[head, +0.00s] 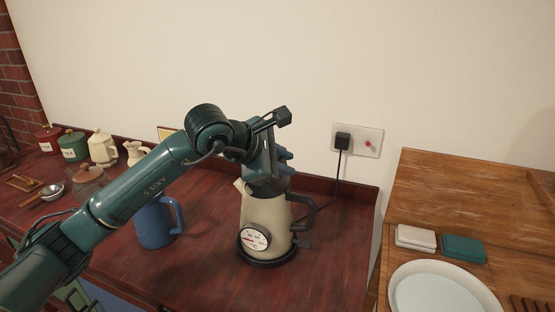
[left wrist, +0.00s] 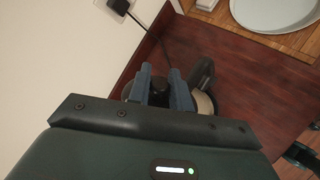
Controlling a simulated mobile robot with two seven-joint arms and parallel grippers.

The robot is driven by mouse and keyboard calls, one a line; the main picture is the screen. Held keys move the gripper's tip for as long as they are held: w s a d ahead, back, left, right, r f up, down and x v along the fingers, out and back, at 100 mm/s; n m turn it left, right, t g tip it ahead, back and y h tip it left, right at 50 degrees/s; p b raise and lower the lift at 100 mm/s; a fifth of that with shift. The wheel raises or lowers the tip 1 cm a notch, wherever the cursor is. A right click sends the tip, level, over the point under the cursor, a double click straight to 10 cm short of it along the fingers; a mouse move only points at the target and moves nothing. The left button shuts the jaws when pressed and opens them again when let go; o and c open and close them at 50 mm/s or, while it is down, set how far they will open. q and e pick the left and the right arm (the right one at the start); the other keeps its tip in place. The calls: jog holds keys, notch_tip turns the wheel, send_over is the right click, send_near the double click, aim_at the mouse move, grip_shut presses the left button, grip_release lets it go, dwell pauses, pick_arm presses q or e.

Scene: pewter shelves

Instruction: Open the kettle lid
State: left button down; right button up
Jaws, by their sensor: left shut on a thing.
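The cream kettle (head: 266,218) stands upright on its dark base (head: 267,257) on the red-brown counter. It has a round dial on its front, a spout on the left and a dark handle (head: 304,208) on the right. My left gripper (head: 277,172) comes down from above onto the kettle's top. In the left wrist view its two blue fingers (left wrist: 161,92) are shut on a dark knob (left wrist: 160,84) at the kettle's top. The gripper hides most of the lid, and I cannot tell whether the lid is raised.
A blue jug (head: 154,226) stands left of the kettle, partly behind my left arm. A plug (head: 342,141) with a black cord is in the wall socket behind. Canisters (head: 73,146) stand at the far left. A wooden surface at the right holds a pale plate (head: 440,286).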

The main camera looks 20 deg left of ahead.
pick_arm(q)
jog(key=shift+d+m+y, duration=0.3)
jog(key=shift+d+y, duration=0.05)
jog(key=shift+y, duration=0.15)
dwell(0.3)
jog(key=c, duration=1.4)
grip_release()
jog(key=shift+d, duration=0.1)
jog(key=shift+o, duration=0.2)
jog(key=shift+s+r, duration=0.1)
jog(key=b+v, duration=0.2)
jog(key=v, duration=1.1)
